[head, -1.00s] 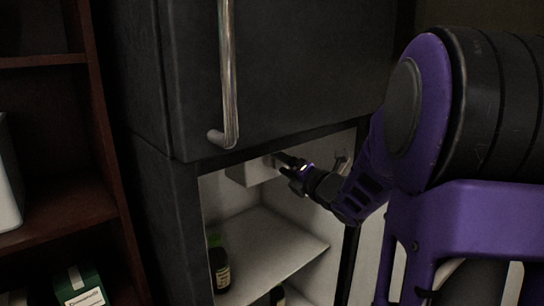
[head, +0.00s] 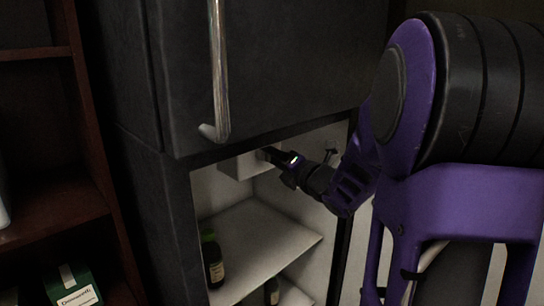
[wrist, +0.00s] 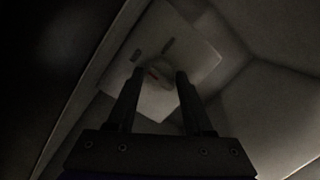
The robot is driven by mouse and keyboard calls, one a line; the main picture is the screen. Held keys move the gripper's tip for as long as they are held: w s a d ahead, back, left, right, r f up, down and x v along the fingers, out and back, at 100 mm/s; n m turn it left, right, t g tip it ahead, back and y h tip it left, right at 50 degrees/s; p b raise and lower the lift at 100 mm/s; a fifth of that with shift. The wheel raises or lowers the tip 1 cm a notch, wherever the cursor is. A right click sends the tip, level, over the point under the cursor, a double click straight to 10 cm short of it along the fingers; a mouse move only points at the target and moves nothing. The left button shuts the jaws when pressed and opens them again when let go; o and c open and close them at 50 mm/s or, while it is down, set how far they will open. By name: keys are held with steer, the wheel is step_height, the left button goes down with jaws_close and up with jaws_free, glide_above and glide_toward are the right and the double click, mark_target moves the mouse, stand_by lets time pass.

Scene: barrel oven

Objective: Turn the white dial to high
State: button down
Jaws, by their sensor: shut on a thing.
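The white dial (wrist: 158,72) is a round knob with a small reddish mark, on the face of a white control box (wrist: 188,48). In the head view, the box (head: 236,168) hangs under the top of the open lower compartment of a dark fridge. My gripper (wrist: 157,77) reaches in from the right, its two dark fingers on either side of the dial, shut on it. In the head view, my gripper (head: 267,154) covers the dial. Two dark marks show on the box face beside the dial; I cannot read the dial's setting.
A white shelf (head: 262,240) lies below the box, with a dark green-capped bottle (head: 214,262) at its left. The closed upper door has a metal handle (head: 218,75). A dark wooden bookcase (head: 62,205) stands at the left, holding a green box (head: 73,288).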

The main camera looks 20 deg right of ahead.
steer(key=shift+r+m, duration=0.1)
steer(key=shift+m, duration=0.3)
steer(key=m+g, duration=0.1)
steer(key=m, duration=0.5)
steer(key=m+y, duration=0.1)
steer(key=m, duration=0.4)
steer(key=shift+w+d+r+m+g+p, duration=0.1)
steer(key=shift+d+r+m+g+p, duration=0.05)
steer(key=shift+m+g+p, duration=0.25)
stand_by(0.5)
steer(key=shift+c, duration=1.6)
jaws_free()
steer(key=shift+f, duration=0.2)
